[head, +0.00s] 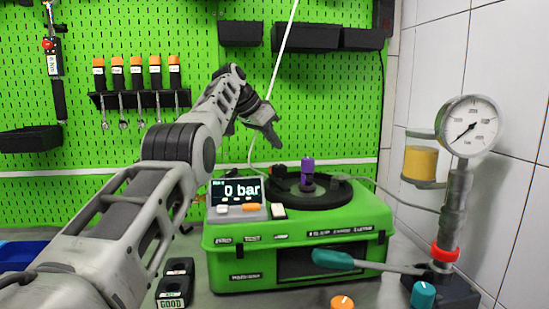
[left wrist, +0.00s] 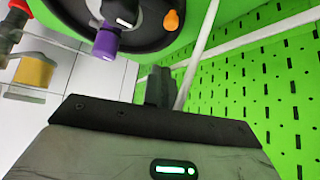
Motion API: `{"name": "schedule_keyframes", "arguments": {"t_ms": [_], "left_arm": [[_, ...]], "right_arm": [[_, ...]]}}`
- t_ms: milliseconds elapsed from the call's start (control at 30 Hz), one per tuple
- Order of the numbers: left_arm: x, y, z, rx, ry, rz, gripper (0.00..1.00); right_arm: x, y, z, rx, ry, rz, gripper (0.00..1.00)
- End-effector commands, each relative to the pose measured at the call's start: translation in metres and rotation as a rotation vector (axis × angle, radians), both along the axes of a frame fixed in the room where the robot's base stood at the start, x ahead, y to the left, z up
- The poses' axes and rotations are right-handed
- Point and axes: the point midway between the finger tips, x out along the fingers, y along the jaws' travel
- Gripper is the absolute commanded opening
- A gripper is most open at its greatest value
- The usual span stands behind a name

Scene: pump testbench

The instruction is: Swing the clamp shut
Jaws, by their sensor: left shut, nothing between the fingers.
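A purple handle (head: 307,171) stands upright over a black round fixture (head: 335,196) on top of the green test case (head: 300,221). I take it to be the clamp's handle; the clamp's arm is too small to make out. In the left wrist view the purple handle (left wrist: 107,40) shows at the upper left, over the black round fixture (left wrist: 150,35). My left gripper (head: 276,143) is shut and empty, above and left of the purple handle, apart from it. In the left wrist view its fingers (left wrist: 159,88) are together. My right gripper is out of view.
A display reading 0 bar (head: 237,191) sits at the case's left. A teal lever (head: 335,259) crosses its front. A pressure gauge (head: 471,126) and yellow-filled cup (head: 420,163) stand at right. An orange knob (left wrist: 172,20) is by the fixture. A pale hose (head: 283,45) hangs behind my gripper.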

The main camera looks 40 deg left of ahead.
Motion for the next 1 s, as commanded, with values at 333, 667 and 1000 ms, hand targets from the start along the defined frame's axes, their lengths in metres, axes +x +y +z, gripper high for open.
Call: {"name": "schedule_keyframes", "arguments": {"t_ms": [333, 667, 1000], "left_arm": [[0.036, -0.01, -0.037, -0.001, 0.006, -0.002, 0.0], [0.032, -0.004, -0.054, -0.001, -0.003, 0.005, 0.0], [0.01, -0.002, -0.053, 0.002, 0.001, 0.001, 0.0]], "right_arm": [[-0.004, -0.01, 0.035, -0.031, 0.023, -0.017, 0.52], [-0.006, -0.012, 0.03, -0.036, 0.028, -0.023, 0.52], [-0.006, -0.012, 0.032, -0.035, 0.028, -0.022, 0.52]]}}
